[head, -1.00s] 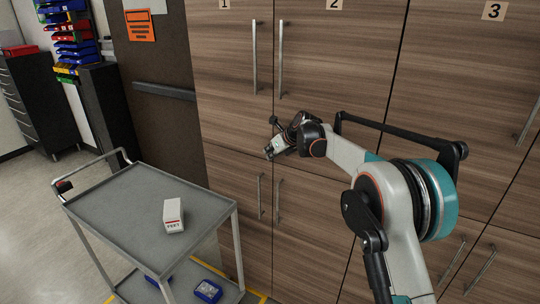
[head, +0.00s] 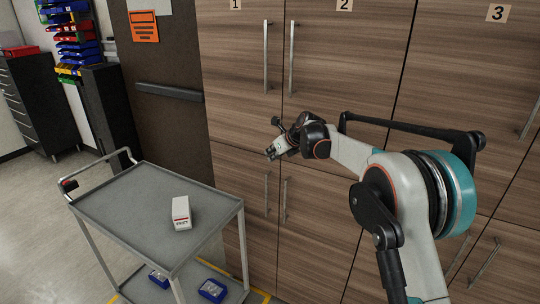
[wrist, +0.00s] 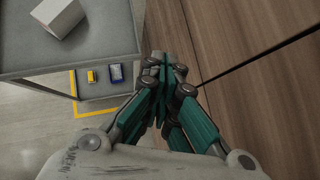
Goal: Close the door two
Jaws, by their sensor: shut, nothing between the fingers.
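Door two (head: 340,70) is the upper wood-grain cabinet door under the "2" label (head: 344,5). It looks flush with the neighbouring doors in the head view, and its long vertical metal handle (head: 291,57) is at its left edge. My gripper (head: 269,155) is in front of the cabinet, near the bottom of doors one and two and below their handles. In the wrist view my gripper (wrist: 158,62) is shut and empty, with cabinet fronts (wrist: 235,50) close on its right. I cannot tell whether it touches a door.
A grey cart (head: 140,200) with a white box (head: 181,213) on top stands left of my gripper. Door one (head: 235,60) and door three (head: 470,70) flank door two. Open floor (head: 40,220) lies at the far left.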

